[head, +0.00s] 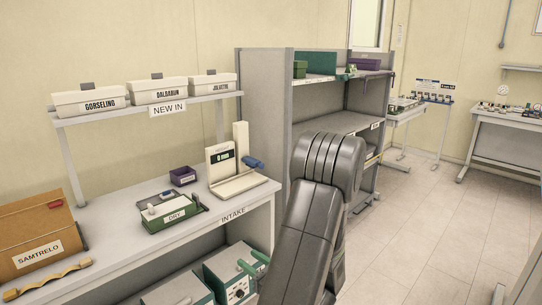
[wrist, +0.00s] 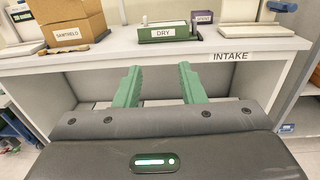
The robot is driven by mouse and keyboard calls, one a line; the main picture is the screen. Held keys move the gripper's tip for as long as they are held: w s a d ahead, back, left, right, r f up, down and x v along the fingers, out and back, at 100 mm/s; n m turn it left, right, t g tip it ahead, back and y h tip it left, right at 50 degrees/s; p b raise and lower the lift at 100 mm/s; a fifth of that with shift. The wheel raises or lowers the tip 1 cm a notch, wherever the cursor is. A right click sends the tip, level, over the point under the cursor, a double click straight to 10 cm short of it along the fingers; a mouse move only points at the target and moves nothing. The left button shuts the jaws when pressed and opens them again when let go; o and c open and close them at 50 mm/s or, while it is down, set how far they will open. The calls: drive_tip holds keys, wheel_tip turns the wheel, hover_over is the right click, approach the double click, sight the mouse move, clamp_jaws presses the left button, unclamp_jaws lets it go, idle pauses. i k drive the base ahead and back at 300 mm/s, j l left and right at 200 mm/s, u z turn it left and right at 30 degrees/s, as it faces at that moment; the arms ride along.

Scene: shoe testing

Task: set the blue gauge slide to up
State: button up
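The blue gauge slide (head: 253,163) sits low on the gauge, near the foot of its upright cream post (head: 241,139). The gauge's cream base (head: 238,185) stands at the right end of the intake bench, beside a small upright panel with a dark display. The base also shows at the top right of the wrist view (wrist: 255,29), where a blue bit at the upper edge may be the slide. My gripper (wrist: 159,68) is open, its two green fingers apart with nothing between them. It is in front of the bench, below the top, away from the slide.
On the bench (head: 110,245) are a green DRY tray (head: 175,215), a purple box (head: 183,176) and a cardboard SAMTRELO box (head: 38,235). A shelf with lidded boxes (head: 157,91) stands above. A grey rack (head: 262,120) rises behind the gauge. The floor to the right is clear.

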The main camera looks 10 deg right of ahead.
sight(251, 161)
drive_tip(key=i+l, duration=0.2)
drive_tip(key=i, duration=0.2)
drive_tip(key=i+l, duration=0.25)
drive_tip(key=i, duration=0.2)
drive_tip(key=i+l+z, duration=0.1)
drive_tip(key=i, duration=0.3)
drive_tip(key=i+l, duration=0.3)
drive_tip(key=i, duration=0.15)
